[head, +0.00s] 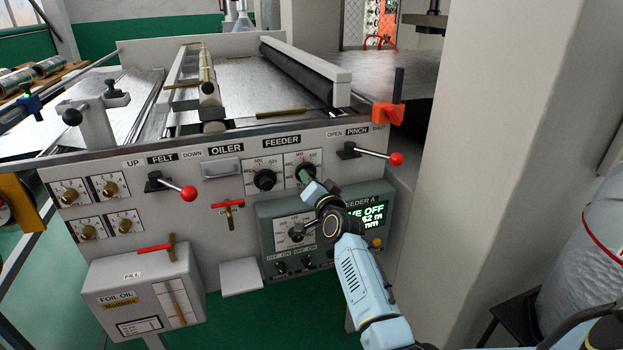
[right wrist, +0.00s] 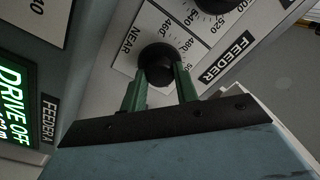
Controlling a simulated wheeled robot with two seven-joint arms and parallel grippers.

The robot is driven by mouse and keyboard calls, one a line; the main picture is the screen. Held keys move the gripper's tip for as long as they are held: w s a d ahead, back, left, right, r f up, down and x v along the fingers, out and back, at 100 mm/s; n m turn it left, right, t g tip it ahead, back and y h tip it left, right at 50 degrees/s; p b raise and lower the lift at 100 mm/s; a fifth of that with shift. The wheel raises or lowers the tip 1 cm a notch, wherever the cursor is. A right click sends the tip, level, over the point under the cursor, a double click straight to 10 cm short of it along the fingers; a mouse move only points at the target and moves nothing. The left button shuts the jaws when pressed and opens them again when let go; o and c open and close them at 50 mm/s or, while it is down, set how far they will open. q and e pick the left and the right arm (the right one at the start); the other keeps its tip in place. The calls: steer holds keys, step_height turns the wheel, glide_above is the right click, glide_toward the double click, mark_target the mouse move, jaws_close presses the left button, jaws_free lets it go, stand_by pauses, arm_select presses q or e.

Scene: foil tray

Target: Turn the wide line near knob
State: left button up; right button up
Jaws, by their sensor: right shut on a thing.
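The black knob (head: 309,168) sits on the right-hand white dial plate under the FEEDER label. In the right wrist view the same knob (right wrist: 158,57) has the word NEAR beside its dial. My right gripper (head: 304,178) is at this knob; its two green fingers also show in the right wrist view (right wrist: 161,76). They are on either side of the knob, shut on it. The fingers and arm hide part of the knob and dial, and I cannot read the pointer's setting. My left gripper is not in view.
A second black knob (head: 264,179) is just left. Red-balled levers (head: 396,159) stand at PINCH and FELT (head: 188,193). The FEEDER A box (head: 268,236) with a lit DRIVE OFF display is below, partly behind my arm. A grey pillar (head: 480,180) stands at right.

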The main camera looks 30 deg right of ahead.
stand_by(0.5)
steer(key=o, duration=1)
arm_select(q)
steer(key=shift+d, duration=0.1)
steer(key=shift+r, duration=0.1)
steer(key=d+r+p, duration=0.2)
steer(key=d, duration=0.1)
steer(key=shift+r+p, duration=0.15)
steer(key=shift+p, duration=0.15)
arm_select(e)
steer(key=v, duration=1.3)
steer(key=shift+s+a, duration=0.1)
steer(key=shift+s, duration=0.1)
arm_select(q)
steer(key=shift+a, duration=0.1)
arm_select(e)
steer(key=shift+f, duration=0.1)
